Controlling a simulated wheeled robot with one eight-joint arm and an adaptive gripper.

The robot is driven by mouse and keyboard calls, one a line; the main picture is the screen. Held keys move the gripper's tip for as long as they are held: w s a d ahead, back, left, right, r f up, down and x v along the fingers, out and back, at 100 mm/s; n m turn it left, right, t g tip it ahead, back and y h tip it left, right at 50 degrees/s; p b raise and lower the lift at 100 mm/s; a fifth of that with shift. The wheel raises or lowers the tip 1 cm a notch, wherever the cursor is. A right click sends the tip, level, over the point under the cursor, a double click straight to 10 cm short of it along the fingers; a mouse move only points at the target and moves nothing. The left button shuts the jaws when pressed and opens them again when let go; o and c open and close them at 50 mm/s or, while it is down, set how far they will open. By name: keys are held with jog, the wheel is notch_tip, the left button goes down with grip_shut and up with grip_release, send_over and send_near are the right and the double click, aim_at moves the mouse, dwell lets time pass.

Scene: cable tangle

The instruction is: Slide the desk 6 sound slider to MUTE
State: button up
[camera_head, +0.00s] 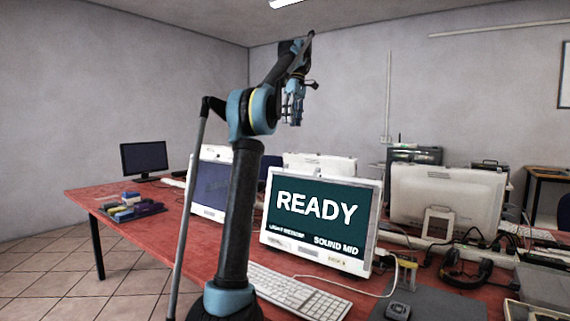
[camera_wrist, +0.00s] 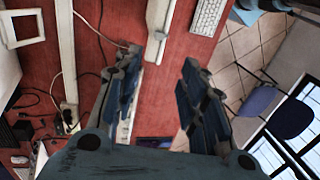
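A white-framed monitor (camera_head: 322,215) stands on the red table, its screen reading READY, with SOUND MID at lower right and a light label at lower left. Its lower bezel (camera_head: 309,253) carries small controls and labels, too small to read; I cannot make out the sound slider or its knob, nor a desk 6 mark. My gripper (camera_head: 293,120) is raised high, above and behind the monitor in the picture, touching nothing. In the wrist view my gripper (camera_wrist: 160,72) has its two blue fingers spread apart, with nothing between them but the table below.
A white keyboard (camera_head: 298,292) lies before the monitor. A cable runs to a dark mouse (camera_head: 398,311) at right. Other monitors (camera_head: 447,200), a headset (camera_head: 467,272) and loose cables crowd the right side. Coloured blocks (camera_head: 130,207) lie at the table's left end.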

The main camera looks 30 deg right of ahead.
aim_at(286, 166)
jog(key=x, duration=1.7)
jog(key=shift+f, duration=0.15)
jog(key=shift+c, duration=0.5)
grip_shut()
